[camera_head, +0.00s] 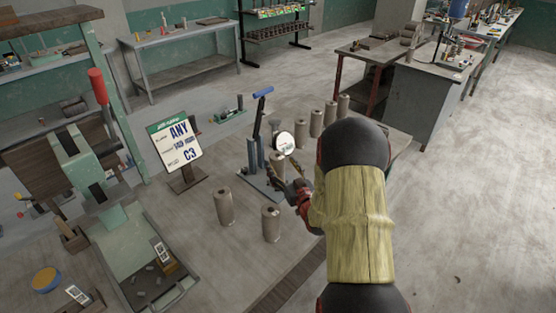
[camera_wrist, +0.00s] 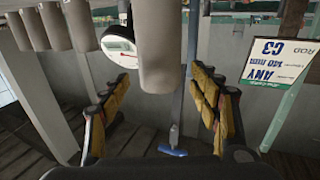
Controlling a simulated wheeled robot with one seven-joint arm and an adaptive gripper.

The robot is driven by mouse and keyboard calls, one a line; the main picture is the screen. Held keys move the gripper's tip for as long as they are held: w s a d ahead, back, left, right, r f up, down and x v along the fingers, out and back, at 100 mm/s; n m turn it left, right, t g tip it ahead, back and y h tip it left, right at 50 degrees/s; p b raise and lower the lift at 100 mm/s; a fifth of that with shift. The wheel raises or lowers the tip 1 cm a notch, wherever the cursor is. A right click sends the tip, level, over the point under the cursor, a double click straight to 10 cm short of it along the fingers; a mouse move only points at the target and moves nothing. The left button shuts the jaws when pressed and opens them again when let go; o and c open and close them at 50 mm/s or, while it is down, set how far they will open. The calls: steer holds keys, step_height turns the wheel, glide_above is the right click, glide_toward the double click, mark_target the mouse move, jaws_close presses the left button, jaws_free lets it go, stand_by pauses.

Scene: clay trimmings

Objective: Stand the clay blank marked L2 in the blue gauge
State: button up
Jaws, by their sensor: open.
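The blue gauge stands on the bench in the head view, with a blue base (camera_head: 258,184), a dark upright, a blue handle (camera_head: 263,92) and a round white dial (camera_head: 285,143). In the wrist view, which is upside down, its dial (camera_wrist: 118,42) and blue handle (camera_wrist: 172,153) show. My gripper (camera_head: 298,188) is open beside the gauge. In the wrist view a grey-brown clay cylinder (camera_wrist: 158,45) shows between the lines of the two open fingers (camera_wrist: 163,88); contact is not visible. I can read no L2 mark on any cylinder.
Two clay cylinders (camera_head: 223,206) (camera_head: 270,222) stand in front of the gauge; several more (camera_head: 316,123) stand in a row behind it. A sign (camera_head: 178,145) reading "ANY" and "C3" stands left. A green press (camera_head: 90,165) and tray (camera_head: 150,285) are farther left.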

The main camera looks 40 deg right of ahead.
steer(key=p+v, duration=0.1)
steer(key=v, duration=0.6)
steer(key=w+a+r+n+g, duration=0.2)
steer(key=w+a+r+g, duration=0.1)
steer(key=w+a+r, duration=0.3)
steer(key=s+a+r+g+y, duration=0.2)
steer(key=s+a+r+g, duration=0.15)
steer(key=a+r, duration=0.35)
steer(key=s+a+r+n+g+y, duration=0.1)
steer(key=s+a+r+g+y, duration=0.2)
steer(key=s+a, duration=1.7)
steer(key=shift+s+a+r+n+g+y, duration=0.15)
steer(key=shift+s+r+n+g+y, duration=0.15)
steer(key=shift+s+g, duration=0.8)
